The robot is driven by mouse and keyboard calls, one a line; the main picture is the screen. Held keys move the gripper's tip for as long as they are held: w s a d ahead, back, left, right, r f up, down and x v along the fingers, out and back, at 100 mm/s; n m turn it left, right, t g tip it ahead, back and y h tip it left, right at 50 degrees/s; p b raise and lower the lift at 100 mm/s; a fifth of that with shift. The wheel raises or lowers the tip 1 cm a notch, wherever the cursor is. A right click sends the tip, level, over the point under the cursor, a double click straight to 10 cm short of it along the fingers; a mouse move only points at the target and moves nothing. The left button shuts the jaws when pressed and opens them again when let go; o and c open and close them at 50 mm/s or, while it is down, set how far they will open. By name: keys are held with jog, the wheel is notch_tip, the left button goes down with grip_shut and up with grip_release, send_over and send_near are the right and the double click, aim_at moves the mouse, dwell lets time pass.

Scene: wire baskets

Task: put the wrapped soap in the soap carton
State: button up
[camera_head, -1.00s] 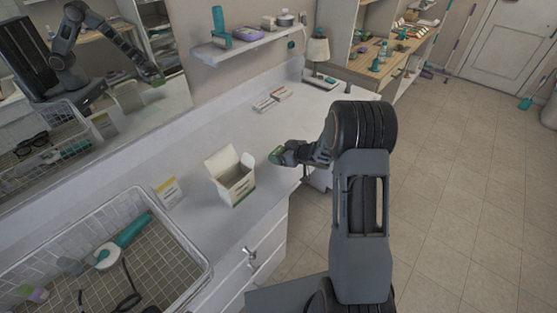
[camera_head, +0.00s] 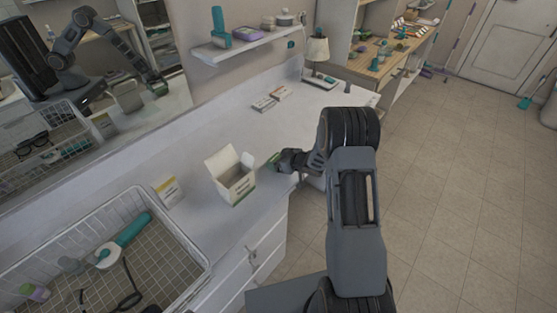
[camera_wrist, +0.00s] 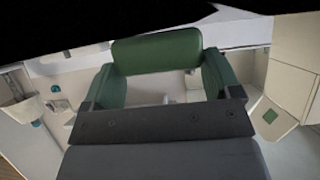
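The soap carton (camera_head: 237,187) is a white box with a green lower band, standing upright on the counter with its top flaps open. My gripper (camera_head: 276,161) is just right of the carton in the head view, above the counter's front edge. It holds the wrapped soap (camera_wrist: 155,52), a dark green rounded bar that spans between the two fingers in the wrist view. The soap also shows as a small green piece at the fingertips in the head view (camera_head: 272,160). The soap is outside the carton.
A wire basket (camera_head: 190,247) with a teal bottle and other items stands at the lower left. A small yellow-and-white box (camera_head: 167,190) is left of the carton. Small flat boxes (camera_head: 272,97) lie further back. A mirror (camera_head: 120,90) lines the wall.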

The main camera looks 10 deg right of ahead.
jog(key=shift+o, duration=1.4)
jog(key=v, duration=1.3)
jog(key=s+d+r+m+h, duration=0.1)
jog(key=s+r+m+h, duration=0.1)
jog(key=r+h, duration=0.35)
jog(key=s+d+r+m+h, duration=0.1)
jog(key=d+r+m+h, duration=0.2)
jog(key=r, duration=0.4)
jog(key=s+a+r+m+g, duration=0.1)
jog(key=s+a+g, duration=0.2)
jog(key=s, duration=0.6)
jog(key=s+a+r+m+g+y, duration=0.1)
jog(key=s+a+g, duration=0.1)
jog(key=s+a, duration=0.6)
jog(key=shift+s+g+b, duration=0.3)
jog(key=shift+s+g, duration=0.1)
jog(key=shift+s, duration=0.2)
